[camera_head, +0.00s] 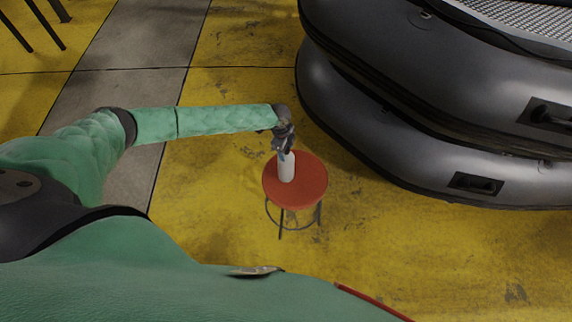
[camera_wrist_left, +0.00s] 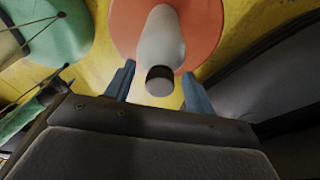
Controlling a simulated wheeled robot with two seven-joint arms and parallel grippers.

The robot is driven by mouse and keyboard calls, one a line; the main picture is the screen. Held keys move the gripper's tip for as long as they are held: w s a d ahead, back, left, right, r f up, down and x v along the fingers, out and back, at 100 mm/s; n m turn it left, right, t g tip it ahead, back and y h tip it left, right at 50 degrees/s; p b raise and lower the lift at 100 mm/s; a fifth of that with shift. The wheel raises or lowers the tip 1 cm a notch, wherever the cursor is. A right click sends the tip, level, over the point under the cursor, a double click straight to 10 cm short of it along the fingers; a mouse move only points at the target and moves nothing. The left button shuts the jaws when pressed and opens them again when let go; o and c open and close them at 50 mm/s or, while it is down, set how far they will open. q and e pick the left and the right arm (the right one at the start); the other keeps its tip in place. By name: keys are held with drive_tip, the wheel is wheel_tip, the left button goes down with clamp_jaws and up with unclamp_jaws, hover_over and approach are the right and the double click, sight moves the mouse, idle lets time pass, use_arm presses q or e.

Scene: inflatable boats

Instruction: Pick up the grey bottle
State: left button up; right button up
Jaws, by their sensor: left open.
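The grey bottle (camera_head: 287,168) stands upright on a round red stool (camera_head: 309,184). In the left wrist view the bottle (camera_wrist_left: 161,42) shows a pale grey body with a dark band near its top end, and the stool's red seat (camera_wrist_left: 202,30) lies behind it. My left gripper (camera_head: 284,152) is over the top of the bottle. In the left wrist view its two blue fingers (camera_wrist_left: 157,88) are apart, one on each side of the bottle's top end. I cannot tell whether either finger touches it. My right gripper is not in view.
Large dark inflatable boats (camera_head: 430,150) are stacked to the right of the stool, close to it. The yellow floor (camera_head: 400,240) in front is clear. Thin dark legs (camera_head: 45,25) of something stand at the far left.

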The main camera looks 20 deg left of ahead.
use_arm(q)
clamp_jaws()
idle(0.5)
